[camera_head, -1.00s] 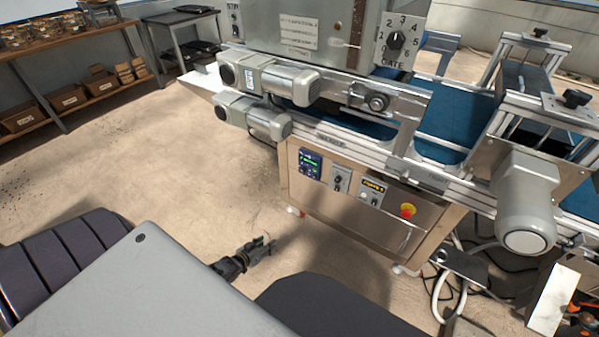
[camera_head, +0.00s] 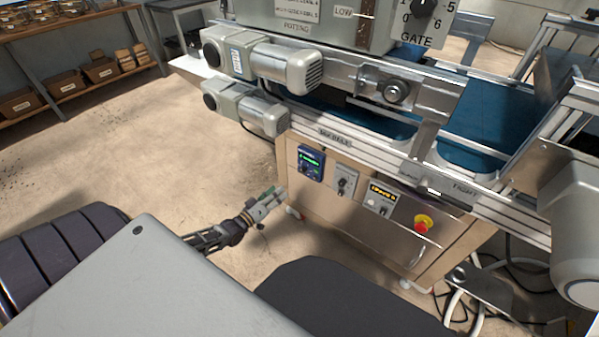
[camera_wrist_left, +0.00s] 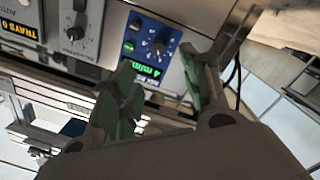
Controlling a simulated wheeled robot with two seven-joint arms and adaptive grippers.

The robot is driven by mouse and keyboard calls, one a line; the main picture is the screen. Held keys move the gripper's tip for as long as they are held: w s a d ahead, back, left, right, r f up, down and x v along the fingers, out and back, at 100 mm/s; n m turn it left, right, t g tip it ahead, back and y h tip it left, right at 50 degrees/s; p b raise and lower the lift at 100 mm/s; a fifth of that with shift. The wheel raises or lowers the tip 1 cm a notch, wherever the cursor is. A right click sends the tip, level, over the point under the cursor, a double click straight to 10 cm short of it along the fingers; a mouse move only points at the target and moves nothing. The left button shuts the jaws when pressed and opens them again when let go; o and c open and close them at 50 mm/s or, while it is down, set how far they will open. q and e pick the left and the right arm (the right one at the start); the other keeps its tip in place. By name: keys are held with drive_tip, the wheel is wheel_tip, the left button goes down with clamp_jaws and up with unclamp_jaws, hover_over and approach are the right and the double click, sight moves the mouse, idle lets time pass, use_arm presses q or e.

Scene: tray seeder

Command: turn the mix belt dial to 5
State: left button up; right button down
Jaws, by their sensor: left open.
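The mix belt panel is a small blue box (camera_head: 311,163) on the cabinet front, left of the other controls. In the left wrist view, the blue panel (camera_wrist_left: 146,50) appears upside down, with a black round dial (camera_wrist_left: 157,46) and a green display (camera_wrist_left: 147,67) that seems to read 4 m/min. My left gripper (camera_head: 272,200) is open, below and left of the panel in the head view. In the wrist view its green-padded fingers (camera_wrist_left: 158,72) stand apart in front of the panel, with no visible contact. My right gripper is out of view.
To the panel's right are a grey switch plate (camera_head: 343,182), a yellow-lit tray counter (camera_head: 381,195) and a red stop button (camera_head: 422,224). Belt rails and motors (camera_head: 285,68) overhang the cabinet. The floor left of the cabinet is clear.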

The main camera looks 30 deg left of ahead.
sight(301, 171)
use_arm(q)
drive_tip(key=shift+w+r, duration=0.15)
drive_tip(key=shift+r, duration=0.2)
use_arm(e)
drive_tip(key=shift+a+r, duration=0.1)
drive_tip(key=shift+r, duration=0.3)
use_arm(q)
drive_tip(key=shift+w, duration=0.25)
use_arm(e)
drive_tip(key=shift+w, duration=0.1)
